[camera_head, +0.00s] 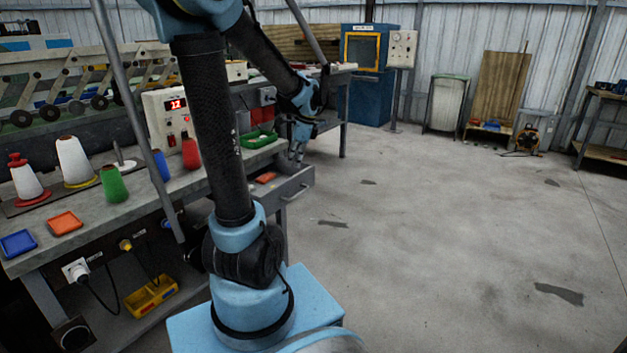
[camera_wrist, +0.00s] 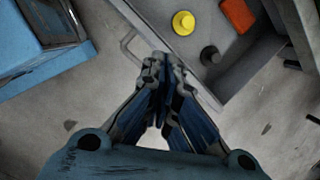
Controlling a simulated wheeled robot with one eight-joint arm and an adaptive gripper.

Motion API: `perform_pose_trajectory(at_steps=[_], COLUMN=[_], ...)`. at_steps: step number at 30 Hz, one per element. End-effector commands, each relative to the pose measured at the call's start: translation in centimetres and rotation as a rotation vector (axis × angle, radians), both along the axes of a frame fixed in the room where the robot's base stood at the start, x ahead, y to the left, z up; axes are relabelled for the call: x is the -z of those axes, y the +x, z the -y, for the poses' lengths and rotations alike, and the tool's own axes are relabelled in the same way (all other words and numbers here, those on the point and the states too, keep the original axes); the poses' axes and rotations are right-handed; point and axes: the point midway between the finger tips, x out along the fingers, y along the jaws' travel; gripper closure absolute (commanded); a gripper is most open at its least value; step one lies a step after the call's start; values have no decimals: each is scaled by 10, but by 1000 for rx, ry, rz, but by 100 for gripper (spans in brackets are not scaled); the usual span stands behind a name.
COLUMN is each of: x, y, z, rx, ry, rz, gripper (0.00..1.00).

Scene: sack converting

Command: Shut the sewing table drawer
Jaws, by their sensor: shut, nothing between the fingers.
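The sewing table drawer (camera_head: 301,179) stands open, pulled out from the grey table's right side. It also shows in the wrist view (camera_wrist: 229,62), with a yellow round piece (camera_wrist: 183,22), a dark round piece (camera_wrist: 210,55) and an orange block (camera_wrist: 238,14) inside. Its bar handle (camera_head: 296,192) is on the front face; in the wrist view the handle (camera_wrist: 126,43) lies left of the fingertips. My gripper (camera_head: 299,155) is shut and empty, pointing down above the drawer front. In the wrist view its fingertips (camera_wrist: 164,70) overlap the drawer's front edge; whether they touch it is unclear.
The sewing table (camera_head: 140,205) holds thread cones, small trays, a green tray (camera_head: 259,140) and a control box (camera_head: 170,115). A blue cabinet (camera_head: 368,95) stands at the back. Open concrete floor (camera_head: 430,230) lies to the right of the drawer.

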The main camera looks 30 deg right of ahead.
Motion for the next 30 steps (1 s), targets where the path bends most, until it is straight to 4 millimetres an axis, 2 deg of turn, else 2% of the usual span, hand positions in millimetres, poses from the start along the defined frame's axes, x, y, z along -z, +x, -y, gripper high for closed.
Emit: perform_pose_trajectory(at_steps=[1, 6, 9, 12, 15, 20, 30], x=[2, 11, 16, 19, 22, 33, 83], y=[-4, -18, -27, -34, -36, -33, -14], z=[25, 87, 112, 128, 135, 134, 126], rx=[91, 348, 455, 521, 553, 561, 558], ry=[24, 107, 141, 164, 176, 179, 178], rz=[0, -1, 0, 0, 0, 1, 0], gripper=[100, 100, 100, 100, 100, 100, 100])
